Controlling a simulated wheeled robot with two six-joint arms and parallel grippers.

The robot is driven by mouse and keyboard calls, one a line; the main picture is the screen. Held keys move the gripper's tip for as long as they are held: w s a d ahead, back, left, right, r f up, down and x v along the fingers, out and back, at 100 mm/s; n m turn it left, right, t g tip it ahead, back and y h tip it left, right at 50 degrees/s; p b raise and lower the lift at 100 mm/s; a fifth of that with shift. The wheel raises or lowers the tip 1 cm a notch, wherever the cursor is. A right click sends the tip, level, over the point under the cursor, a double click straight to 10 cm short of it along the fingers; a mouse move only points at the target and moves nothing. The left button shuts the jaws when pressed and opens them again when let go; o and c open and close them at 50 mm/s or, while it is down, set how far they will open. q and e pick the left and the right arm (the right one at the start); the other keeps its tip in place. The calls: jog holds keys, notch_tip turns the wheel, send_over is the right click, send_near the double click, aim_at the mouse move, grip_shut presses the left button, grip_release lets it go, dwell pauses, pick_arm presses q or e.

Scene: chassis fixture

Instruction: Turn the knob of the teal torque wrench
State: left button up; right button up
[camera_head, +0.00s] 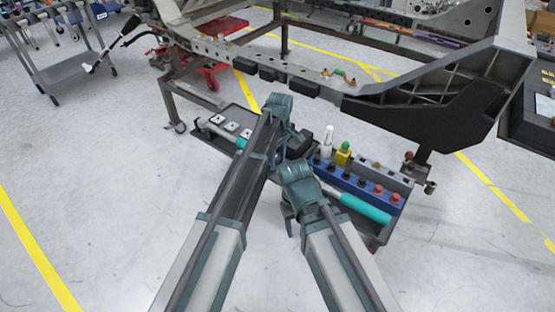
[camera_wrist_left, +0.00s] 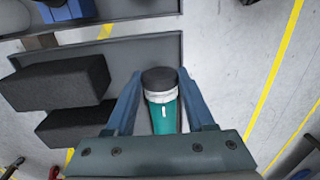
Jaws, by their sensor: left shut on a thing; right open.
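In the left wrist view the teal torque wrench (camera_wrist_left: 164,117) lies between the fingers of my left gripper (camera_wrist_left: 160,98). It ends in a black knob (camera_wrist_left: 159,79) with a silver ring below it. Teal handle parts show left of my left arm (camera_head: 240,143) and at the tray's front right (camera_head: 365,207). My right gripper (camera_head: 290,208) is open, lower and nearer, left of the front-right teal handle.
The tray holds a blue block with knobs (camera_head: 350,180), a yellow-green part (camera_head: 343,155) and black blocks (camera_wrist_left: 62,83). A chassis frame (camera_head: 280,70) stands behind the tray. A grey cart (camera_head: 65,68) is at the far left. The floor at left is clear.

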pick_arm(q)
grip_shut()
jog(key=shift+s, duration=0.1)
jog(key=shift+s+a+t+h, duration=0.2)
jog(key=shift+t+h, duration=0.2)
jog(key=shift+t, duration=0.1)
jog(key=shift+s+a+f+t+h+b, duration=0.1)
jog(key=shift+s+f+t+h+b, duration=0.1)
jog(key=shift+t+h+b, duration=0.65)
jog(key=t+b, duration=0.1)
jog(key=t+h+b, duration=0.1)
jog(key=t, duration=0.1)
jog(key=shift+s+a+f+h, duration=0.1)
jog(key=shift+s+f+h, duration=0.05)
jog(key=shift+f+h, duration=0.1)
jog(key=t+h+b, duration=0.1)
jog(key=b, duration=0.2)
jog(key=shift+t, duration=0.35)
jog(key=shift+r+t+h+b, duration=0.1)
jog(key=shift+t+h+b, duration=0.2)
jog(key=shift+h, duration=0.1)
